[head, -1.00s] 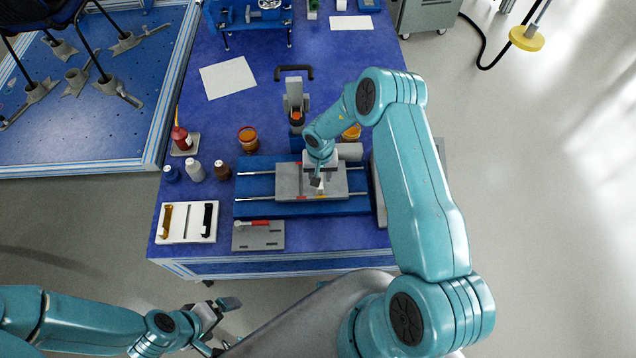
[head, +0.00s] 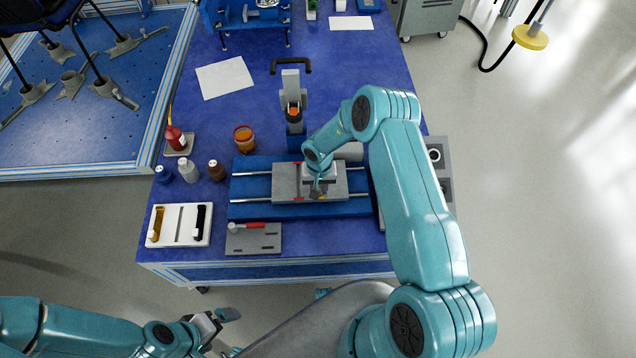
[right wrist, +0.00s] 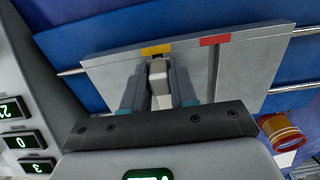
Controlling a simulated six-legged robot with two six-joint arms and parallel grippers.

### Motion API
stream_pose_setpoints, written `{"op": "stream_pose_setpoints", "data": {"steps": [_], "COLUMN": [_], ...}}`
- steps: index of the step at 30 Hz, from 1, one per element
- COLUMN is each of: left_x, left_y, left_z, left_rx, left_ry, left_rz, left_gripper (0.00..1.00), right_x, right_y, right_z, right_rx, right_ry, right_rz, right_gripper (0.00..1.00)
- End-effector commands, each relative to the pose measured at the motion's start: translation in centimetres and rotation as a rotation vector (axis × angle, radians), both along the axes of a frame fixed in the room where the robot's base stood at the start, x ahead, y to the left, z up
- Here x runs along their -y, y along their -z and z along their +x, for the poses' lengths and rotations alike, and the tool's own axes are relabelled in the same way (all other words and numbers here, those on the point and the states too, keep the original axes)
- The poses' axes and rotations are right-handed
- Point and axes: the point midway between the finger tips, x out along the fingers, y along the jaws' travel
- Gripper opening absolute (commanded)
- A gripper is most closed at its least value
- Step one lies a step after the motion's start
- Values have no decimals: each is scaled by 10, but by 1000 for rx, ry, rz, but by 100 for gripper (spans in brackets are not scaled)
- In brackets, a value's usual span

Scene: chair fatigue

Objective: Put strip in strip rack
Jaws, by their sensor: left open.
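Two slim pieces, one mustard (head: 157,223) and one black (head: 200,222), lie in a white tray (head: 179,237) on the table's near left. I cannot tell which object is the strip. A grey slotted plate (head: 266,239) beside the tray carries a red piece with a pale end (head: 246,226). My right gripper (right wrist: 158,92) is low over a grey block (head: 287,183) on a blue base. Its fingers flank a pale piece (right wrist: 160,86), with little or no gap visible. My left gripper (head: 222,325) is open and empty, below the table's front edge.
Bottles (head: 188,171) and an orange-brown jar (head: 244,138) stand behind the tray. An upright grey device (head: 291,92) stands behind the blue base (head: 250,211). A paper sheet (head: 226,77) lies on clear table farther back. My right arm hides part of the table's right side.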

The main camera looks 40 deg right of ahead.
Motion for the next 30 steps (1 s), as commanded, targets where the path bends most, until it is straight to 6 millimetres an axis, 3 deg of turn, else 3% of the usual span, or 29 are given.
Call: {"op": "stream_pose_setpoints", "data": {"steps": [21, 30], "left_x": [0, 0], "left_y": [-20, -21], "left_z": [0, 0], "left_rx": [0, 0], "left_ry": [0, 0], "left_rz": [0, 0], "left_gripper": [100, 100], "right_x": [0, 0], "right_y": [-23, -23], "right_z": [0, 0], "right_rx": [0, 0], "right_ry": [0, 0], "right_rz": [0, 0], "right_gripper": [0, 0]}}
